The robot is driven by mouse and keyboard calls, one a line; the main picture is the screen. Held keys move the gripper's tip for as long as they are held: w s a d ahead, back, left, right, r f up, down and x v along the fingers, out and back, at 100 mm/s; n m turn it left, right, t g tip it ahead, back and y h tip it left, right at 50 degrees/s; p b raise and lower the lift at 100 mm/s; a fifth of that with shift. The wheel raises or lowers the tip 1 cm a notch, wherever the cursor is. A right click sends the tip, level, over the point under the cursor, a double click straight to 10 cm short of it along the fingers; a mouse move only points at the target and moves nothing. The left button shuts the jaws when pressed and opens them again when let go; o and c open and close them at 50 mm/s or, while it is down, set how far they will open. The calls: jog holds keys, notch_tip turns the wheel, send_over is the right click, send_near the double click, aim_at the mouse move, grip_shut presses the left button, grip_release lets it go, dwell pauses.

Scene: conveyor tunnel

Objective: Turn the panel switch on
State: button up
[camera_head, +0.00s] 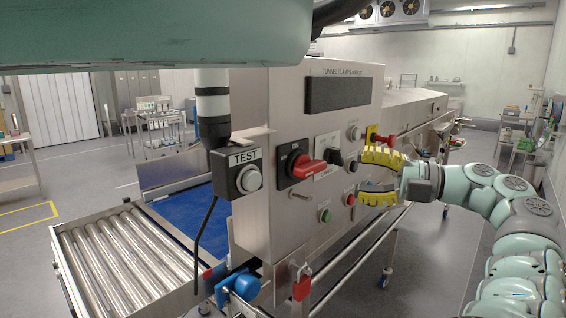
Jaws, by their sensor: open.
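A grey metal control panel (275,235) stands in the middle of the view. It carries a red rotary handle (309,166) on a black square plate with an "ON" mark, the handle lying roughly sideways. Just right of it is a black-knobbed selector (330,158) on a light plate. I cannot tell which of these is the panel switch. My gripper (362,177) is open, with two yellow fingers pointing left at the panel's right part, to the right of both switches. Nothing shows between the fingers, and I cannot tell whether they touch the panel.
Small push buttons, including a green one (326,216), sit on the panel near my fingers. A red-and-yellow device (378,137) is just above the upper finger. A TEST button box (240,170) hangs at left. A roller conveyor (125,260) and red padlock (301,285) are lower.

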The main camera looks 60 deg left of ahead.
aim_at(319, 170)
jog(key=p+x, duration=0.3)
jog(key=x, duration=0.5)
jog(key=shift+d+r, duration=0.1)
jog(key=shift+r, duration=0.05)
jog(key=shift+s+a, duration=0.35)
jog(key=shift+a, duration=0.15)
jog(key=shift+o, duration=0.2)
jog(key=shift+w, duration=0.1)
grip_shut()
